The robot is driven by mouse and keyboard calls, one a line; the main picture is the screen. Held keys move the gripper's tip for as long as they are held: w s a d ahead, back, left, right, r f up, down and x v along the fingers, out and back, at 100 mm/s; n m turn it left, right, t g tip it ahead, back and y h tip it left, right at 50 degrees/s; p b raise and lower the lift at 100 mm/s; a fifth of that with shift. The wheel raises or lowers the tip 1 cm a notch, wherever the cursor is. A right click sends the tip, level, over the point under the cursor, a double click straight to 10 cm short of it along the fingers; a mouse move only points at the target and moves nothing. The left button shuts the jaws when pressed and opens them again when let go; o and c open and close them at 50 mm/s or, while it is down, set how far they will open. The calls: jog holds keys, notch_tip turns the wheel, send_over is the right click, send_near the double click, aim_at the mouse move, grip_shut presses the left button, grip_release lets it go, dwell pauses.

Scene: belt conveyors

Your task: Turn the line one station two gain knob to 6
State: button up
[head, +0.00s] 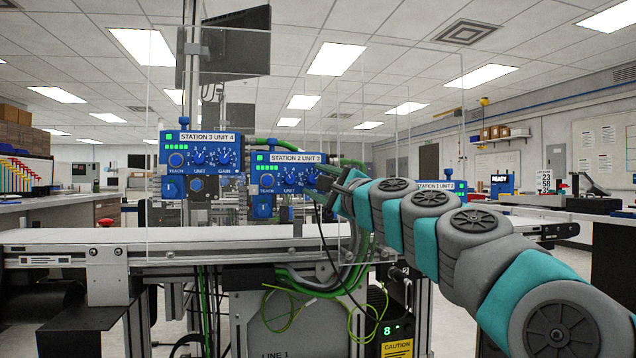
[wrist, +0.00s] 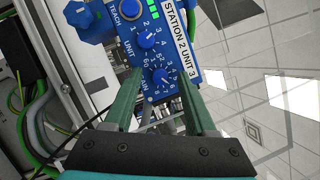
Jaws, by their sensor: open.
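The blue station two box (head: 262,205), labelled STATION 2 UNIT 3, hangs above the belt in the middle of the head view. In the wrist view the same blue box (wrist: 183,62) appears tilted. Its blue gain knob (wrist: 162,77) is below the unit knob (wrist: 148,39); its exact setting is too small to read. My gripper (wrist: 161,74) is open, its two green fingers on either side of the gain knob in the picture. I cannot tell whether they touch it.
The station 3 box (head: 201,150) is to the left and the station 1 box (head: 437,186) is behind my arm. A white conveyor belt (head: 180,236) runs below. Clear panels stand around the boxes. Green cables (head: 352,163) hang near my gripper.

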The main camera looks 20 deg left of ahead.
jog(key=b+v, duration=0.1)
jog(key=v, duration=0.6)
jog(key=shift+s+d, duration=0.2)
jog(key=shift+d, duration=0.1)
jog(key=shift+f, duration=0.1)
jog(key=s+f+n+g+h, duration=0.2)
jog(key=s+f+n+g, duration=0.45)
jog(key=f, duration=0.65)
jog(key=s+d+f+n+g+h, duration=0.1)
jog(key=s+d+f+n+h, duration=0.2)
jog(key=s+f, duration=0.5)
jog(key=s+d+f+n+g+h, duration=0.1)
jog(key=s+d+f+n+h, duration=0.15)
jog(key=d+f, duration=0.65)
jog(key=s+d+f+g+h, duration=0.6)
jog(key=s+d+f+h, duration=0.2)
jog(key=s+d+f, duration=1.2)
notch_tip(320, 180, down, 2)
jog(key=shift+s+f+n, duration=0.25)
jog(key=shift+s+n, duration=0.05)
jog(key=shift+s, duration=0.75)
